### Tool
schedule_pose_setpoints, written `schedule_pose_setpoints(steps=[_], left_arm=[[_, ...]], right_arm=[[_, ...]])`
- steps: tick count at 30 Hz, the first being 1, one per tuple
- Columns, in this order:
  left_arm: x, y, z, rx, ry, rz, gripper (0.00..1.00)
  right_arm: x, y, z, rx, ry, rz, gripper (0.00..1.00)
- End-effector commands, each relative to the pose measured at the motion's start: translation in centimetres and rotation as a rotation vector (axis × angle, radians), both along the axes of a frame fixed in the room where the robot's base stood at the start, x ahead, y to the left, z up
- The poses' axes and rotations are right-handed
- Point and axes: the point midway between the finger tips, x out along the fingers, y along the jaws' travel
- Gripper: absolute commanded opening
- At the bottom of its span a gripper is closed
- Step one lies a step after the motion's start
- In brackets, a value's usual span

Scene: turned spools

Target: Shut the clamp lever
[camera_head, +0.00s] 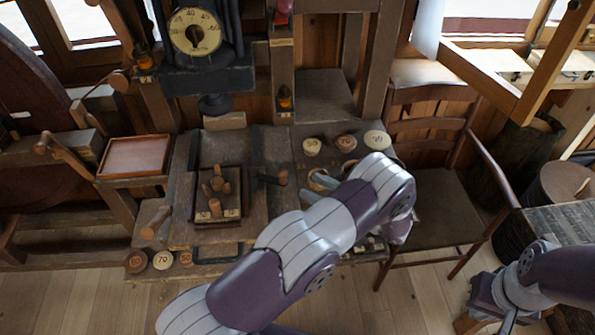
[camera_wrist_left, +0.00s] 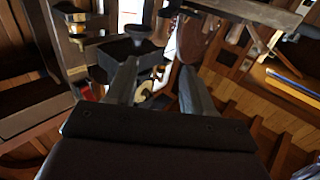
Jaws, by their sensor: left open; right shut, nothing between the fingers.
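A short dark lever with a wooden knob (camera_head: 282,177) lies on the bench right of the square block with wooden pegs (camera_head: 222,198). It may be the clamp lever; I cannot tell for sure. My left gripper (camera_head: 314,186) is low over the bench, right of that lever and apart from it. My left forearm hides part of the bench. In the left wrist view its two fingers (camera_wrist_left: 158,72) are spread with nothing held between them. My right gripper (camera_head: 508,318) is shut and empty at the lower right, away from the bench.
A dial gauge (camera_head: 196,32) stands at the back. Numbered round spools (camera_head: 312,146) sit along the bench's right side, more at its front left. A brown tray (camera_head: 135,156) is at left. A wooden chair (camera_head: 440,205) stands right of the bench.

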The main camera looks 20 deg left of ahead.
Motion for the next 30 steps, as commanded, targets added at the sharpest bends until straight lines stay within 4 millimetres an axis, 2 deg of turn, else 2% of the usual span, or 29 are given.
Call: schedule_pose_setpoints(steps=[1,6,12,18,25,30], left_arm=[[0.1,1.1,0.6,0.000,0.003,0.004,0.52],[0.6,5.5,0.8,-0.001,0.002,0.004,0.52],[1.2,9.7,0.6,-0.002,0.000,0.000,0.52],[1.5,11.4,0.2,-0.003,-0.002,-0.002,0.52],[1.5,11.4,0.1,-0.003,-0.002,-0.003,0.52],[1.5,11.4,0.2,-0.003,-0.002,-0.004,0.00]], right_arm=[[0.0,0.0,1.0,0.000,0.000,0.000,0.00],[0.0,0.0,3.2,0.000,-0.001,0.000,0.00],[0.0,0.0,4.9,0.000,-0.001,0.000,0.00],[0.0,0.0,5.2,0.000,0.000,0.000,0.00],[0.0,0.0,5.2,0.000,0.000,0.000,0.00],[0.0,0.0,5.2,0.000,0.000,0.000,0.00]])
